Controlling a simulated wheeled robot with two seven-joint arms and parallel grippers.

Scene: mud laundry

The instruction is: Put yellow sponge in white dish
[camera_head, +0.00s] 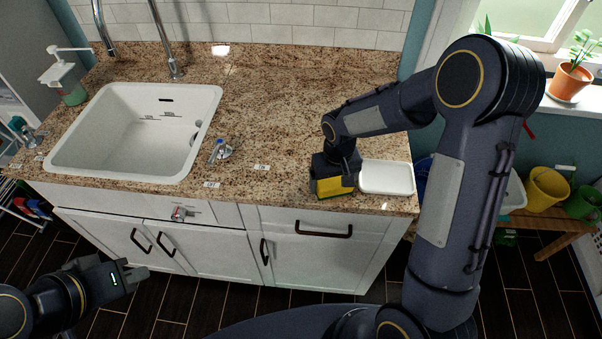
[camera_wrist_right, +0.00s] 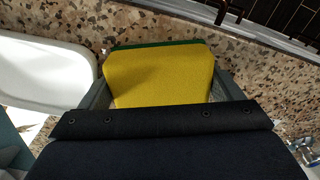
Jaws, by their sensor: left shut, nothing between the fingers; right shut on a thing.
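The yellow sponge (camera_head: 335,187) has a green layer and is at the front right of the granite counter. My right gripper (camera_head: 333,178) is shut on it from above. In the right wrist view the sponge (camera_wrist_right: 160,75) sits between the two fingers of my right gripper (camera_wrist_right: 168,90). The white dish (camera_head: 387,178) lies on the counter just to the right of the sponge; it also shows at the left of the right wrist view (camera_wrist_right: 45,75). I cannot tell whether the sponge touches the counter. My left gripper (camera_head: 138,274) is shut and empty, low in front of the cabinets.
A white sink (camera_head: 135,130) is set in the counter (camera_head: 270,110) at the left. A small blue-and-grey item (camera_head: 219,150) lies right of the sink. A soap dispenser (camera_head: 66,80) stands at the back left. The counter behind the sponge is clear.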

